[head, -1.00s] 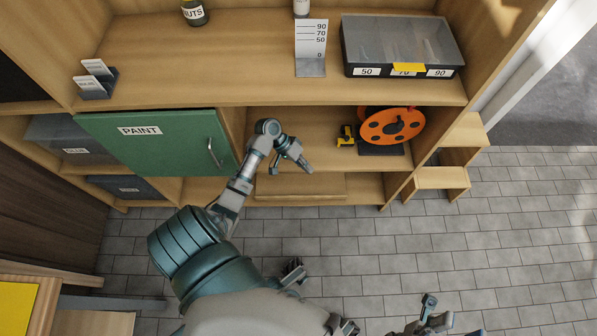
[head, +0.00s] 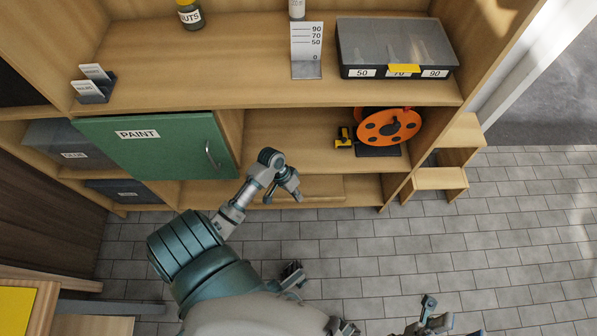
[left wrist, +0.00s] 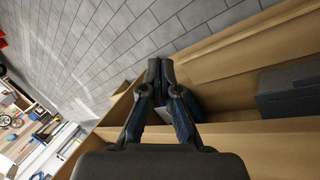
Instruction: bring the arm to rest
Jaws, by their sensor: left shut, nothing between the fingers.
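My left arm (head: 228,215) reaches from the lower left toward the shelf unit, with its elbow and wrist bent. My left gripper (head: 292,190) is in front of the lower shelves, right of the green PAINT door (head: 165,158). It holds nothing. In the left wrist view the two dark fingers (left wrist: 160,68) come together at their tips, with wooden shelf boards and grey floor behind them. At the bottom right of the head view a dark, jointed part of mine (head: 428,312) shows. I cannot tell whether it is my right gripper or its state.
An orange reel (head: 388,127) and a small yellow-black item (head: 344,138) stand on the middle shelf. A clear-lidded organizer (head: 395,45) and a white scale card (head: 306,42) are above. A wooden step (head: 441,178) stands at the right. Tiled floor (head: 510,235) is open at the right.

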